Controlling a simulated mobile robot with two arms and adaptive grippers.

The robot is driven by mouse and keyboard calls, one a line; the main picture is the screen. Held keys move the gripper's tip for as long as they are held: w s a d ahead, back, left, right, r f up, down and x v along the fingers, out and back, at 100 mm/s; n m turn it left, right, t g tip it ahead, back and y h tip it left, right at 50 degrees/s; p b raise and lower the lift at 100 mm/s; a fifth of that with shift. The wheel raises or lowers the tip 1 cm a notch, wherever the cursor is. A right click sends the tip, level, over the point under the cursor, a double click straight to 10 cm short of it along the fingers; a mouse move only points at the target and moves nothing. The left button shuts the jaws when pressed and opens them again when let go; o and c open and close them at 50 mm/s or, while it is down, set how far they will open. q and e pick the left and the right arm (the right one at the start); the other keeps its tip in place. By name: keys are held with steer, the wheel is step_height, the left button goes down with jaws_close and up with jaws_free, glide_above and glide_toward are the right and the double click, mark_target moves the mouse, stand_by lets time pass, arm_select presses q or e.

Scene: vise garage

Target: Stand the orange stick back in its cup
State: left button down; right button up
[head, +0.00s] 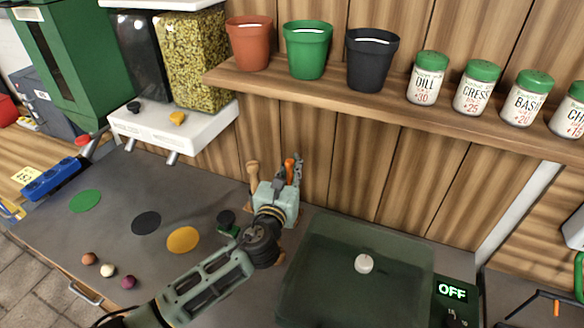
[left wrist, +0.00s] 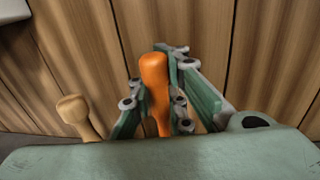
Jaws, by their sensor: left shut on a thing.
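The orange stick (head: 289,171) is upright at the back of the grey worktop, by the wood-panelled wall. My left gripper (head: 291,170) is shut on it. In the left wrist view the orange stick (left wrist: 154,88) stands between the two green fingers (left wrist: 158,108), with its rounded top showing and its lower end hidden behind the gripper body. A pale wooden stick (head: 253,172) stands just left of the gripper and also shows in the left wrist view (left wrist: 77,114). The cup is hidden behind my gripper, so I cannot tell whether the stick's foot is in it. My right gripper is not in view.
A dark green basin (head: 330,270) with a white knob lies right of my arm. A shelf (head: 300,90) with pots and seed jars runs above. Coloured discs, such as the yellow one (head: 183,240), and small balls (head: 108,270) lie left.

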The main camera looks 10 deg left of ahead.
arm_select(q)
steer(key=shift+f, duration=0.2)
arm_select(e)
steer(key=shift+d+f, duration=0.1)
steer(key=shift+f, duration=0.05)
arm_select(q)
steer(key=c, duration=1.6)
jaws_free()
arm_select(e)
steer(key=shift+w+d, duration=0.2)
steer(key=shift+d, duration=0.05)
arm_select(q)
steer(key=o, duration=0.6)
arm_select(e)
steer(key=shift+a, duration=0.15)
arm_select(q)
steer(key=shift+s, duration=0.2)
steer(key=shift+s+r+p, duration=0.1)
steer(key=shift+s+p, duration=0.4)
steer(key=shift+s, duration=0.5)
steer(key=shift+s+a+p, duration=0.2)
steer(key=shift+s+p, duration=0.4)
steer(key=shift+s, duration=1.7)
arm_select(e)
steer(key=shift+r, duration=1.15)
